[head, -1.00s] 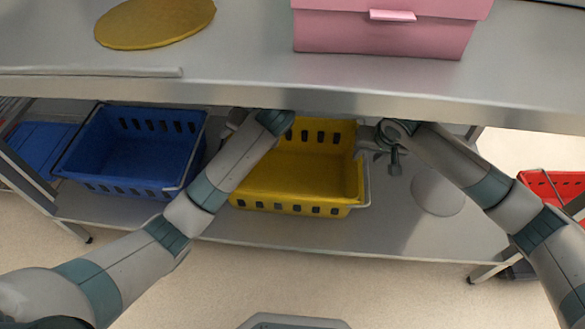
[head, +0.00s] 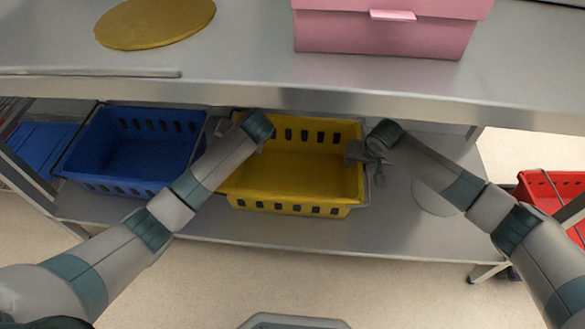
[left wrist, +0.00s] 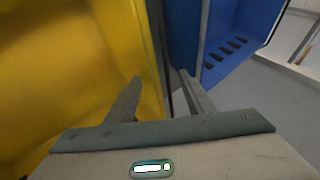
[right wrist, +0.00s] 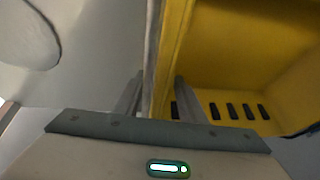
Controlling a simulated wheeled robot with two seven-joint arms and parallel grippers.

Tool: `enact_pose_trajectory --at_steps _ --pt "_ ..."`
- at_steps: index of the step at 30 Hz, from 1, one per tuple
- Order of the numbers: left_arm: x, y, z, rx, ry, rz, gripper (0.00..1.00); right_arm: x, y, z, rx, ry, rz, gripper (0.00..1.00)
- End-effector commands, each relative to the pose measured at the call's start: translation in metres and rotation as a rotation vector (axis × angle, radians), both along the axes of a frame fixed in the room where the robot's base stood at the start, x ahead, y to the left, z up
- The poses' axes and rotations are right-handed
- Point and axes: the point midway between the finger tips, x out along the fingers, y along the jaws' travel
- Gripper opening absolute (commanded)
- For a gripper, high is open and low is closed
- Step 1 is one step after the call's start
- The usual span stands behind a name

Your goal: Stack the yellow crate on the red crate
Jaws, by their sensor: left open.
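The yellow crate (head: 300,180) stands on the lower shelf under the worktop. My left gripper (head: 220,130) is at its left wall, partly hidden by my forearm. In the left wrist view its open fingers (left wrist: 160,88) lie either side of the crate's rim, one over the yellow inside, one outside. My right gripper (head: 368,162) is at the right wall. In the right wrist view its fingers (right wrist: 158,85) are apart with the rim (right wrist: 157,50) between them. The red crate (head: 550,190) stands at the far right, cut off by the picture edge.
A blue crate (head: 130,150) stands close left of the yellow one on the lower shelf (head: 400,228). The worktop edge (head: 300,100) overhangs both. A pink box (head: 385,35) and a yellow disc (head: 155,24) lie on top. The shelf's right part is mostly free.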

Motion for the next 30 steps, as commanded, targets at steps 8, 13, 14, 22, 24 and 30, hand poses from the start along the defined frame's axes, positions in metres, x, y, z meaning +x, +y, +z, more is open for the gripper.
enact_pose_trajectory --at_steps 8,13,14,22,24,30 --pt "0.0001 -0.0001 0.0003 0.0 0.0 0.0 0.13 -0.0002 0.0002 0.0003 0.0 0.0 0.0 0.01" --pt "0.0001 0.0 0.0006 0.001 -0.001 0.0 0.0 -0.0003 0.0003 0.0002 0.0 0.0 0.0 0.0" --pt "0.0001 0.0 0.0006 0.001 -0.001 0.0 0.0 -0.0003 0.0003 0.0003 0.0 0.0 0.0 0.0" --pt "0.0001 0.0 0.0009 0.001 -0.001 -0.001 0.0 -0.0004 0.0002 0.0003 0.0 0.001 0.0 0.0" --pt "0.0001 0.0 0.0009 0.001 -0.001 -0.001 0.0 -0.0004 0.0002 0.0003 0.0 0.001 0.0 0.0" --pt "0.0001 0.0001 0.001 0.003 0.0 -0.001 0.0 -0.0004 0.0001 0.0003 -0.001 0.001 0.0 0.0"
